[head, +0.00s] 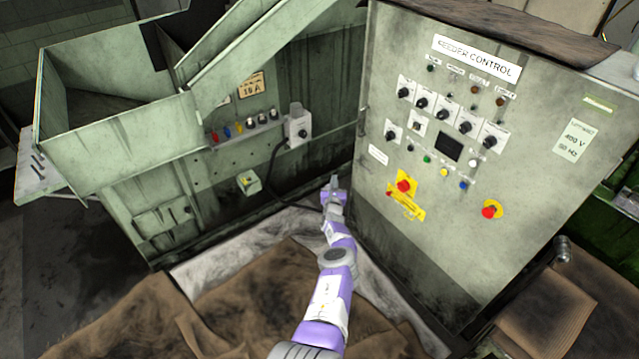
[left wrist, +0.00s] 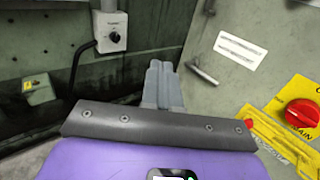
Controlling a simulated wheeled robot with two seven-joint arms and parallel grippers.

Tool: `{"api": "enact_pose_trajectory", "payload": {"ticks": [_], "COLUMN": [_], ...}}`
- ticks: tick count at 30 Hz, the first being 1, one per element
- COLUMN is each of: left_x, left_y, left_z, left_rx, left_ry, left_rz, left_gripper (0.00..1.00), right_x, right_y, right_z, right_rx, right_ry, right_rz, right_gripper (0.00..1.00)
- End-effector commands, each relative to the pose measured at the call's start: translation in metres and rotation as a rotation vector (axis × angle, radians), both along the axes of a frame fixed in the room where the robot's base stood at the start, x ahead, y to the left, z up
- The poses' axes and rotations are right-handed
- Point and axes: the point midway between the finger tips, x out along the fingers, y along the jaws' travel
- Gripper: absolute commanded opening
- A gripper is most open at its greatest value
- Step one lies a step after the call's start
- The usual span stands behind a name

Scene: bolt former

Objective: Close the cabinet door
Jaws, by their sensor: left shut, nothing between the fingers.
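The grey-green cabinet door (head: 430,190) with the FEEDER CONTROL sign fills the right of the head view. It carries knobs, lamps and red buttons. In the left wrist view the door (left wrist: 225,90) is at the right, with a small metal handle (left wrist: 203,75) near its left edge. I cannot tell how far the door stands from its frame. My left gripper (head: 333,183) is low, just left of the door's left edge. In the left wrist view its fingers (left wrist: 159,68) are together and empty, left of the handle. My right gripper is out of view.
A green machine with a hopper (head: 120,130) and a row of switches stands at the left. A grey switch box (head: 299,127) with a black cable is behind my gripper. Brown cloth (head: 235,300) lies at the bottom. A brown cover (head: 500,25) lies on the cabinet top.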

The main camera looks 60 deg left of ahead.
Motion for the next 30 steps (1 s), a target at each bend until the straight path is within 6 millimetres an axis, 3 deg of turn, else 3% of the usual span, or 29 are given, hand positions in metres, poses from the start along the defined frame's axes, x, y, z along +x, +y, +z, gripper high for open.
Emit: {"api": "enact_pose_trajectory", "payload": {"ticks": [3, 12, 26, 30], "left_x": [-0.016, -0.055, -0.068, -0.094], "left_y": [-0.002, -0.008, -0.009, 0.004], "left_z": [0.004, 0.002, 0.0, 0.007], "left_rx": [-0.002, -0.001, -0.001, -0.032], "left_ry": [0.005, 0.004, 0.0, -0.047], "left_rz": [0.002, 0.003, 0.005, 0.125], "left_gripper": [0.0, 0.0, 0.0, 0.0], "right_x": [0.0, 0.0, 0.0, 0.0], "right_y": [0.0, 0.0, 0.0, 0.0], "right_z": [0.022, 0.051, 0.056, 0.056], "right_rx": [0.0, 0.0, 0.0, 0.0], "right_ry": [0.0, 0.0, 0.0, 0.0], "right_rz": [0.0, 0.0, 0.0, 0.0], "right_gripper": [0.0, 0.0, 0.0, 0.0]}}
